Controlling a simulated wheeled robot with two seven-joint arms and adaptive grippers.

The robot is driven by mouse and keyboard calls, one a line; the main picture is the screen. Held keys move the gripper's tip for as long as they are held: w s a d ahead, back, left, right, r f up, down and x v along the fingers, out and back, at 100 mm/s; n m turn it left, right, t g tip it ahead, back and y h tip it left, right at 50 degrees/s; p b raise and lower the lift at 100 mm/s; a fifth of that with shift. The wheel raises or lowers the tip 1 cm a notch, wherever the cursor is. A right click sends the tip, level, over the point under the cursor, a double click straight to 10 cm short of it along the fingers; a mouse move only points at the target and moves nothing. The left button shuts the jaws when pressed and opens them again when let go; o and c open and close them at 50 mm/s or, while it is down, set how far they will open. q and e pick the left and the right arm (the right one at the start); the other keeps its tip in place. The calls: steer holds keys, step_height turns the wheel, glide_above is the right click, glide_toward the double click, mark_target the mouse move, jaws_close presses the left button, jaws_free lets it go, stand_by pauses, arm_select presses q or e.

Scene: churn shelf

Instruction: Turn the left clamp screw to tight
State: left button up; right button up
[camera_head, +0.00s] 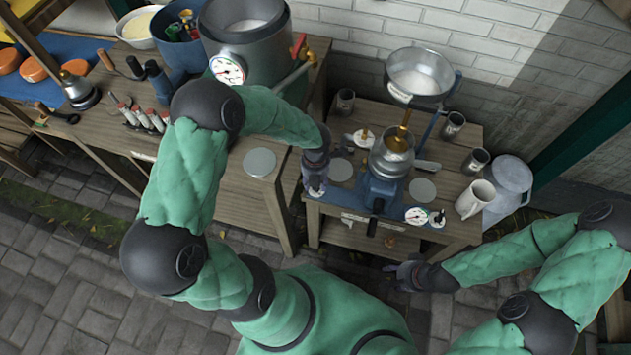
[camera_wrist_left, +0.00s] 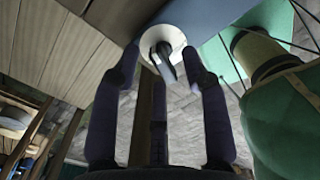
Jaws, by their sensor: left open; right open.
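The left clamp screw, a dark knob on a white disc (camera_head: 316,190), is at the left front corner of the small wooden bench. In the left wrist view its white disc and dark knob (camera_wrist_left: 163,45) are between and just beyond my fingertips. My left gripper (camera_head: 314,177) is open over it, with its dark fingers (camera_wrist_left: 161,62) spread on either side of the knob. Whether any finger touches it I cannot tell. My right gripper (camera_head: 407,275) is open and empty in front of the bench.
A metal bowl (camera_head: 420,72) stands above. A larger bench with a big pot (camera_head: 245,40) is left.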

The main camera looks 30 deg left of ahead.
arm_select(q)
jaws_close()
steer(key=shift+r+p, duration=0.15)
steer(key=shift+p, duration=0.55)
steer(key=m+p, duration=0.5)
steer(key=p, duration=0.5)
steer(key=shift+r+p, duration=0.1)
steer(key=shift+p, duration=0.3)
steer(key=m+p, duration=0.5)
steer(key=p, duration=0.2)
steer(key=shift+w+d+m+p, duration=0.1)
steer(key=shift+d+m+p, duration=0.05)
steer(key=shift+m+p, duration=0.2)
steer(key=shift+f+m+p, duration=0.15)
steer(key=shift+m+p, duration=0.6)
steer(key=shift+m, duration=0.2)
steer(key=shift+f+m+p, duration=0.1)
steer(key=shift+m+p, duration=0.6)
steer(key=shift+m, duration=0.2)
